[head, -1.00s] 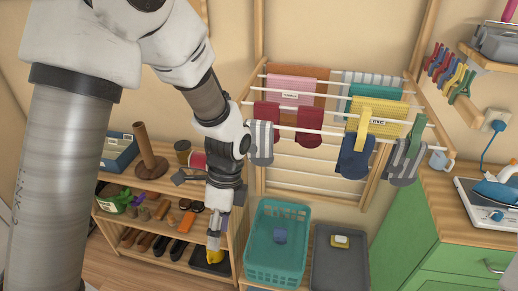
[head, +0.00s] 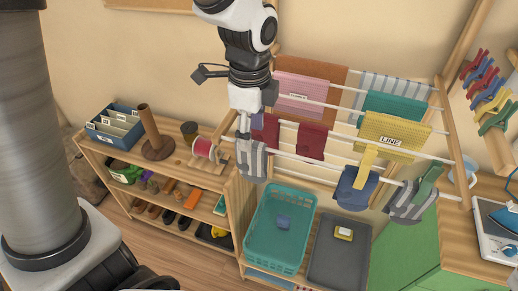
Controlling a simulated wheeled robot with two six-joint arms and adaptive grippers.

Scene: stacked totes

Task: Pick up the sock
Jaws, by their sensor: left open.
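A grey-and-white striped sock (head: 252,162) hangs at the left end of the front rod of the drying rack. A second grey striped sock (head: 408,204) hangs at the right end with a green peg (head: 428,182). A blue sock (head: 354,192) with a yellow peg (head: 367,164) and two dark red socks (head: 312,142) (head: 268,130) also hang there. My left gripper (head: 248,130) is open, pointing down just above the left striped sock. It covers that sock's top; I cannot tell whether they touch. My right gripper is not in view.
A teal basket (head: 255,235) with a small blue item and a grey tray (head: 335,272) with a yellow-and-white item stand below the rack. A wooden shelf (head: 165,180) with shoes stands left. Several coloured pegs (head: 487,90) hang at right.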

